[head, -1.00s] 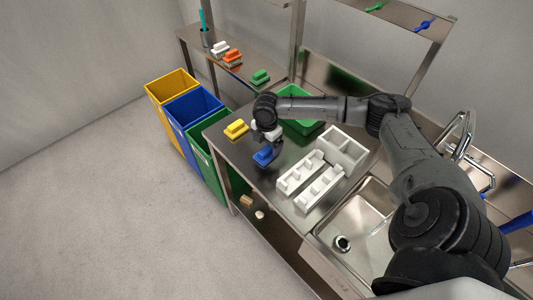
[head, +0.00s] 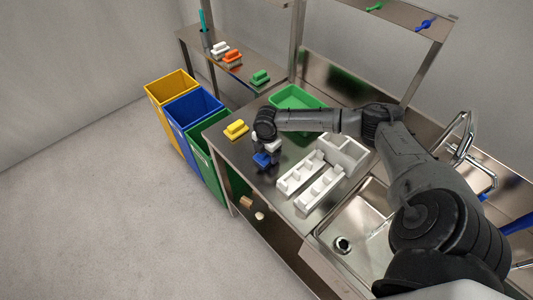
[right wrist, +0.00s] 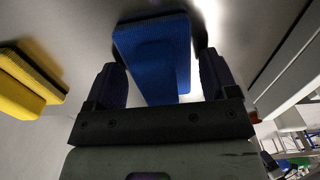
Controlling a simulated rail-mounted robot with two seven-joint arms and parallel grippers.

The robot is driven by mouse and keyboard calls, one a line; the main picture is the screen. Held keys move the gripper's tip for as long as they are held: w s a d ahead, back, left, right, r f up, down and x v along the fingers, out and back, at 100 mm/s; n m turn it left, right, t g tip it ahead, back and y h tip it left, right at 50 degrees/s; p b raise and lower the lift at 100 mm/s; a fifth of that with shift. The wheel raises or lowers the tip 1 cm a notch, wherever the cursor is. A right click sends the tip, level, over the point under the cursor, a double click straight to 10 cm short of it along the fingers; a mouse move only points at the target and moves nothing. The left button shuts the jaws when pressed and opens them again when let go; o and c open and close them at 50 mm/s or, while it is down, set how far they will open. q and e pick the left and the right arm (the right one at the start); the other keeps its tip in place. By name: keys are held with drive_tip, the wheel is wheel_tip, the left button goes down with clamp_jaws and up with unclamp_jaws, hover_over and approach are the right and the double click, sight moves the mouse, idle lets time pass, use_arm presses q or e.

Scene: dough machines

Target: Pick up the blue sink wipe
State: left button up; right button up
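The blue sink wipe (head: 262,160) lies on the steel table below my right gripper (head: 267,149), partly hidden by it. In the right wrist view the blue wipe (right wrist: 158,55) shows its raised grip between the two fingers of my right gripper (right wrist: 163,80). The fingers are apart, one on each side, with a gap visible on the right side of the wipe. My left gripper is not in view.
A yellow wipe (head: 237,129) lies to the left on the same table. White holders (head: 321,179) stand to the right, and a green tray (head: 297,96) is behind. The sink (head: 352,222) is further right. Yellow, blue and green bins stand at the left.

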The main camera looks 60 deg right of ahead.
drive_tip(key=c, duration=0.7)
drive_tip(key=shift+r, duration=0.55)
drive_tip(key=r, duration=0.3)
drive_tip(key=shift+s+r+p, duration=0.2)
drive_tip(key=shift+r+p, duration=0.05)
drive_tip(key=shift+p, duration=0.15)
drive_tip(key=s+r+p, duration=0.1)
drive_tip(key=s+r, duration=0.5)
drive_tip(key=s, duration=0.5)
drive_tip(key=shift+a+r+p, duration=0.15)
drive_tip(key=shift+r+p, duration=0.05)
drive_tip(key=shift+p, duration=0.1)
drive_tip(key=shift+s, duration=0.1)
